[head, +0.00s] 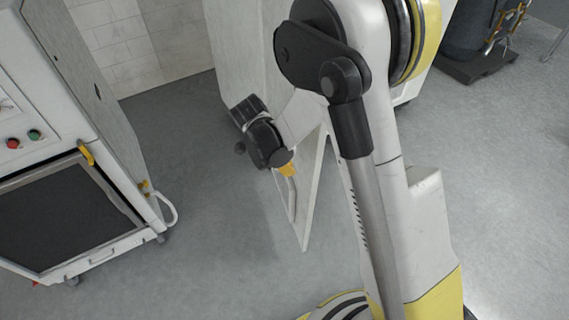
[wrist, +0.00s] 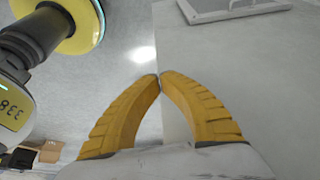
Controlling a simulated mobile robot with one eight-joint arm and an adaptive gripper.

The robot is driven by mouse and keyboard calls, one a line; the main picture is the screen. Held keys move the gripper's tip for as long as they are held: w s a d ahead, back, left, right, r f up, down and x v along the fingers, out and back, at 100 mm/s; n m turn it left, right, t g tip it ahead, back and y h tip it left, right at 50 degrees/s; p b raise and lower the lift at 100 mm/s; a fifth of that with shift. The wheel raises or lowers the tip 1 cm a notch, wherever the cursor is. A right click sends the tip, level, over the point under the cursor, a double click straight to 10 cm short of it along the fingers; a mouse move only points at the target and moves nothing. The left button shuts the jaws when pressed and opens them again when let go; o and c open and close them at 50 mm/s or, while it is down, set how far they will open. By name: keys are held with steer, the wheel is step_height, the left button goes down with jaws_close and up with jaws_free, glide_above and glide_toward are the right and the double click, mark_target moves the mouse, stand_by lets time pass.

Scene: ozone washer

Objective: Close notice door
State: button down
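The notice door appears to be the thin white panel (head: 314,195) that stands out from the white cabinet (head: 232,60), swung open, in the head view. My arm hides part of it. My gripper (head: 288,171) has yellow fingers and is beside the panel's left side in the head view; I cannot tell whether it touches. In the wrist view my gripper (wrist: 159,76) has its two yellow fingertips together, with nothing visible between them. A large pale flat surface (wrist: 245,80) lies behind the fingers there, its edge passing near the tips. I cannot tell whether it is the door.
Another white machine (head: 60,130) with red and green buttons and a dark front panel stands at left. A dark cylinder (head: 470,30) on a base stands at back right. Grey floor (head: 225,235) is clear between the left machine and my arm.

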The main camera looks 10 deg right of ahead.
steer(key=shift+w+d+f+b, duration=0.1)
steer(key=shift+d+f+b, duration=0.3)
steer(key=shift+d, duration=0.45)
steer(key=shift+d+f+b, duration=0.15)
steer(key=shift+d+f, duration=0.3)
steer(key=shift+d, duration=0.4)
steer(key=shift+w+d+f+b, duration=0.1)
steer(key=shift+d+f+b, duration=0.3)
steer(key=shift+d, duration=0.45)
